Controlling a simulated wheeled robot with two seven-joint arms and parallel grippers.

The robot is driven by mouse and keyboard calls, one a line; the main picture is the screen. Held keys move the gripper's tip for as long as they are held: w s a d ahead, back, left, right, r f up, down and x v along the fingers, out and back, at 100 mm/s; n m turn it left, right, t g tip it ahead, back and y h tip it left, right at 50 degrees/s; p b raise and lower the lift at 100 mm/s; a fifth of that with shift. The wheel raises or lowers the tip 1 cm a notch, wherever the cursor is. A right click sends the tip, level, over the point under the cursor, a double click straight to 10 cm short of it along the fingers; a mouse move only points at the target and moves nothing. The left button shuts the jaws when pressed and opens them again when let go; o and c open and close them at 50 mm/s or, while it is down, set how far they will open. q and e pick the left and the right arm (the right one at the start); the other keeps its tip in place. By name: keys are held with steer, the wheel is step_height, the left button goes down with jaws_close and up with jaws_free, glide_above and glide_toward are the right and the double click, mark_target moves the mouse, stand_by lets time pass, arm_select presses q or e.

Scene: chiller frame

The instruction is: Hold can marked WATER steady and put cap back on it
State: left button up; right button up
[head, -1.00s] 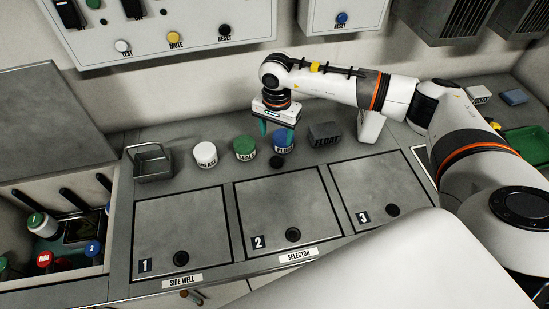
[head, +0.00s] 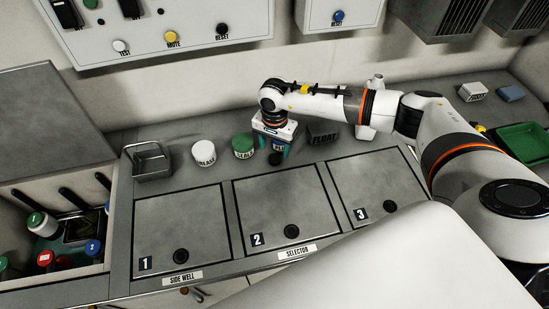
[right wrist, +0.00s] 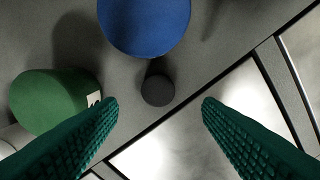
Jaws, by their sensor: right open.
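I can read no WATER label on any can. A white can (head: 204,153) has a partly readable label that seems to end in EAR. A green can (head: 242,146) stands beside it, and a blue can (head: 279,146) is mostly hidden behind my right gripper (head: 273,150). A small dark round piece, possibly a cap (head: 275,159), sits in front of the blue can. In the right wrist view, this dark piece (right wrist: 157,90) lies between the open green fingers (right wrist: 160,104), apart from both. The blue can (right wrist: 145,22) and green can (right wrist: 48,102) show there too. My left gripper is not in view.
A grey block marked FLOAT (head: 323,132) stands right of the gripper. A wire basket (head: 150,162) is at left. Three numbered hatches (head: 280,205) line the counter front. A recess (head: 70,240) at far left holds several bottles. A green tray (head: 525,142) is at far right.

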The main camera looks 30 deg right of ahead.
mark_target(274, 158)
steer(key=f, duration=0.5)
steer(key=shift+w+f+p, duration=0.1)
steer(key=shift+w+p, duration=0.1)
steer(key=shift+p, duration=0.15)
steer(key=c, duration=1.1)
